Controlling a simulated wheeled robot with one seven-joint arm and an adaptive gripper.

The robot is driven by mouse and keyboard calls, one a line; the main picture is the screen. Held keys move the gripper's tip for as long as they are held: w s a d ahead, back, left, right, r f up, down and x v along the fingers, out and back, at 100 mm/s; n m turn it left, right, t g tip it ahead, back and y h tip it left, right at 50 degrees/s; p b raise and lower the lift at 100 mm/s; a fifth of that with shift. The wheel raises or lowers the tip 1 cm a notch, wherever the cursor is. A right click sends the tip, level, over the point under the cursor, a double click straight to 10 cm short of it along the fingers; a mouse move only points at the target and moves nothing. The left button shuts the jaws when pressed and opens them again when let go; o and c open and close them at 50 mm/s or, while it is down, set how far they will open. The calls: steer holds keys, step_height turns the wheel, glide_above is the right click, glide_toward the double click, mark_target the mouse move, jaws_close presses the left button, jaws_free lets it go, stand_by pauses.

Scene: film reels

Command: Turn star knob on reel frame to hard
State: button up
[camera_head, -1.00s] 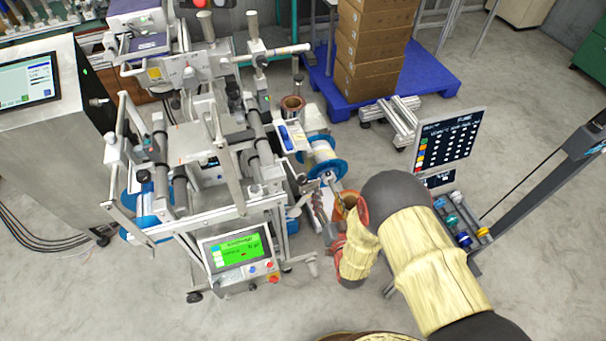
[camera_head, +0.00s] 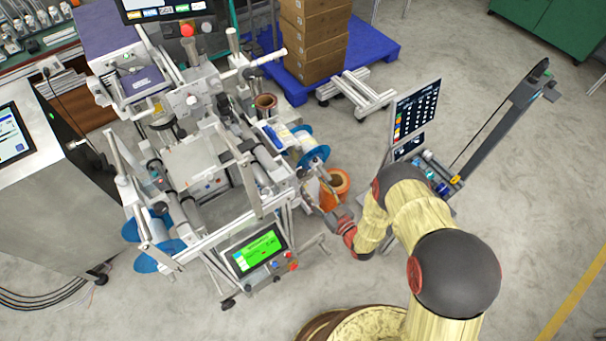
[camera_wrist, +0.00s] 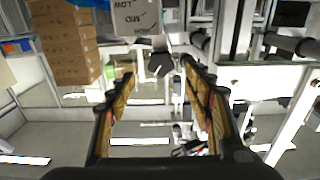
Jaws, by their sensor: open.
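The reel frame (camera_head: 268,221) is a pale metal machine with rollers and a blue-flanged reel (camera_head: 313,147) on its right side. In the wrist view, a dark lobed knob (camera_wrist: 160,65), apparently the star knob, shows just beyond and between my fingertips. My gripper (camera_wrist: 157,70) is open, with one finger on each side of the view and no visible grip on the knob. In the head view, my gripper (camera_head: 322,208) is beside the frame's right side. I cannot make out the knob there.
An orange bin (camera_head: 335,188) stands close behind my gripper. A screen stand (camera_head: 414,112) is to the right. Stacked cartons (camera_head: 316,35) sit on a blue pallet (camera_head: 372,45) at the back. A green control screen (camera_head: 253,251) is at the frame's front.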

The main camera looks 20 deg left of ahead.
mark_target(303, 175)
steer(key=b+x, duration=0.1)
steer(key=x, duration=0.6)
steer(key=shift+w+a, duration=0.15)
steer(key=shift+a, duration=0.1)
steer(key=c, duration=1.1)
steer(key=shift+c, duration=0.3)
